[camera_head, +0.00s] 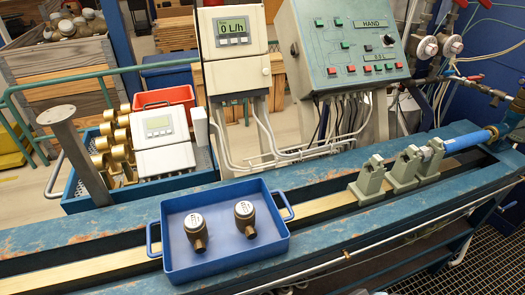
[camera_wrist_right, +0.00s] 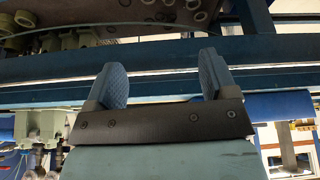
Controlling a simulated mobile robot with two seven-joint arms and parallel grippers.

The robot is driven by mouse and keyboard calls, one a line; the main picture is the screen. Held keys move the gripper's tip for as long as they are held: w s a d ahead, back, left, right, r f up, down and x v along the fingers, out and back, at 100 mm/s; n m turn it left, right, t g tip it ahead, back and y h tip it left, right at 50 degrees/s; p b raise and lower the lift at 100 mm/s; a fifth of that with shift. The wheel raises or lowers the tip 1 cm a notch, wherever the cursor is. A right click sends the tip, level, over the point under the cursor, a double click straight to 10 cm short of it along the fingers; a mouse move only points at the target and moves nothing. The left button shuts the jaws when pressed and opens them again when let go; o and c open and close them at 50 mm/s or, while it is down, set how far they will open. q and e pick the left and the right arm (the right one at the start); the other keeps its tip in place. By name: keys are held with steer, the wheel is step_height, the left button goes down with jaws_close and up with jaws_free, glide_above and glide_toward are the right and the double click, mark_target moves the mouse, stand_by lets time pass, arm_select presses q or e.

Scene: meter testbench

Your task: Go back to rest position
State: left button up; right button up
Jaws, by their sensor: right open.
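My right gripper (camera_wrist_right: 160,75) is open in the right wrist view, with two blue ridged fingers apart and nothing between them. Blue beams run across behind the fingers. Neither gripper shows in the head view. My left gripper is in no view. A blue tray (camera_head: 178,266) sits on the bench in the head view, with two bronze-coloured meters (camera_head: 195,229) (camera_head: 245,215) standing in it, apart from each other.
The blue bench (camera_head: 95,235) carries grey-green clamps (camera_head: 370,180) and a blue cylinder (camera_head: 466,140) at right. Behind it stand a control panel (camera_head: 338,70), a flow display (camera_head: 233,32) and a cart (camera_head: 85,203) with brass parts. A grey post (camera_head: 80,150) rises at left.

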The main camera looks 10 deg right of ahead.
steer(key=w+a+f+t+y+p, duration=0.2)
steer(key=w+a+f+t+p, duration=0.1)
steer(key=w+a+t+p, duration=0.1)
steer(key=shift+a+f+n+t+y+p, duration=0.2)
steer(key=shift+a+n+t+y+p, duration=0.15)
steer(key=shift+a+t+p, duration=1.05)
